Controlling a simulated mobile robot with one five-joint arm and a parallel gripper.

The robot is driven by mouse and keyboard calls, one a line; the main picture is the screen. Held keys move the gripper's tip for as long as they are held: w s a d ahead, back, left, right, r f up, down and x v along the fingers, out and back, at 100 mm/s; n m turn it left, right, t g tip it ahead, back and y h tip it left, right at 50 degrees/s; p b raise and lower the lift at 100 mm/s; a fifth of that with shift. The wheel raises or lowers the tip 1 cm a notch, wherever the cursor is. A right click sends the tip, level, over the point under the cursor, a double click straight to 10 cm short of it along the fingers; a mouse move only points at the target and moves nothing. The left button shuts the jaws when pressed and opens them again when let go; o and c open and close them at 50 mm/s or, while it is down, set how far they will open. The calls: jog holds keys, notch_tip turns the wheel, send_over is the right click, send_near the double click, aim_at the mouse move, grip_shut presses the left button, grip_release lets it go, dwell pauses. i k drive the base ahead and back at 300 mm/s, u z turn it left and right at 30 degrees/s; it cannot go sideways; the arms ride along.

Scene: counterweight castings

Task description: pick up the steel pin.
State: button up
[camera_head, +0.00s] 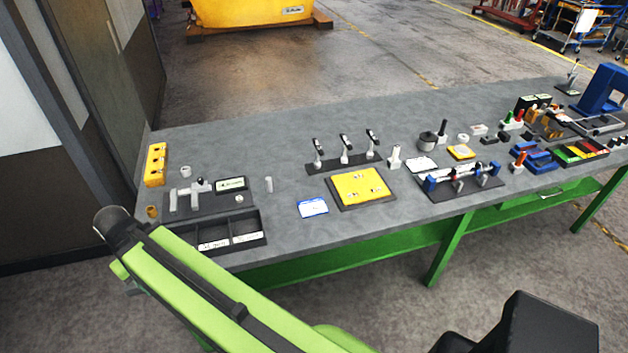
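A small upright grey metal cylinder (269,184), which looks like the steel pin, stands alone on the grey workbench (285,238). It is between the black tray with compartments on its left and a blue-edged white card on its right. My green arm crosses the lower left of the view, in front of the bench, and its dark rounded joint is left of the bench corner. My gripper does not show, so its state and its place relative to the pin are hidden.
Left of the pin are a black compartment tray (265,237), a dark fixture plate (228,203) and a yellow block (155,165). To its right are a blue-edged card (312,207), a yellow plate (361,187) and a rack of upright tools (344,160). Bare bench surrounds the pin.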

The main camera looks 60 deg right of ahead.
aim_at(268, 179)
jog(key=z, duration=0.05)
jog(key=i, duration=1)
jog(key=z, duration=0.05)
